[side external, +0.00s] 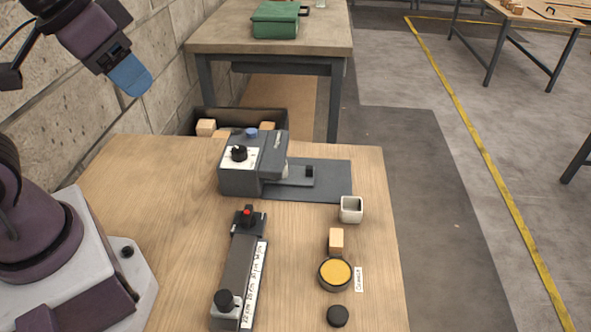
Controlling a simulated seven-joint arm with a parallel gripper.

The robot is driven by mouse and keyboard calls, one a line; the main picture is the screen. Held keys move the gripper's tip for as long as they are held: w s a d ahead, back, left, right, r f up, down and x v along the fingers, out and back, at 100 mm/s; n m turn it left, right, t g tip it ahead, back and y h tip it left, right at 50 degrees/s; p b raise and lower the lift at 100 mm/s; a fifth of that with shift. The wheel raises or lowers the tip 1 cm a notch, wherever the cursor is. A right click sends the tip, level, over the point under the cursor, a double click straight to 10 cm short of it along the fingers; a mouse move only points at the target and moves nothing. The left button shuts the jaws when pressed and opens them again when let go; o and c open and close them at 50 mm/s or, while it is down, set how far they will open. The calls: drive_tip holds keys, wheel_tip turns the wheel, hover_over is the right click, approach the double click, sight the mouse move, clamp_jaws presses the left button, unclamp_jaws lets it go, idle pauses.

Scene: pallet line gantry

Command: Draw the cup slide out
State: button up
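A dark grey machine (268,160) sits at the back of the wooden table, with a black dial on a white face on its left. A short grey slide (293,173) projects from its right side above a flat dark base plate (335,180). My gripper (132,78), with blue fingers, hangs high at the upper left, well away from the machine and touching nothing. Its finger gap cannot be made out.
A pale square cup-like container (351,211), a wooden block (336,240), a yellow-topped round pot (335,273) and a black knob (338,316) line the right side. A long rail device (238,270) lies front-centre. A dark bin (205,118) with blocks is behind the table.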

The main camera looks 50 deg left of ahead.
drive_tip(key=w+f+g, duration=0.1)
drive_tip(key=w+f, duration=0.2)
drive_tip(key=w, duration=0.2)
drive_tip(key=w+f+n+g, duration=0.1)
drive_tip(key=w+f+g, duration=0.1)
drive_tip(key=w, duration=0.3)
drive_tip(key=w+f+n+g, duration=0.1)
drive_tip(key=w+f, duration=0.2)
drive_tip(key=w, duration=0.2)
drive_tip(key=shift+w+d+f+g, duration=0.15)
drive_tip(key=shift+w+f+g, duration=0.2)
drive_tip(key=shift+w+g, duration=0.05)
drive_tip(key=n, duration=0.7)
approach(310, 167)
wheel_tip(310, 167, down, 10)
drive_tip(key=shift+w+r, duration=0.1)
clamp_jaws()
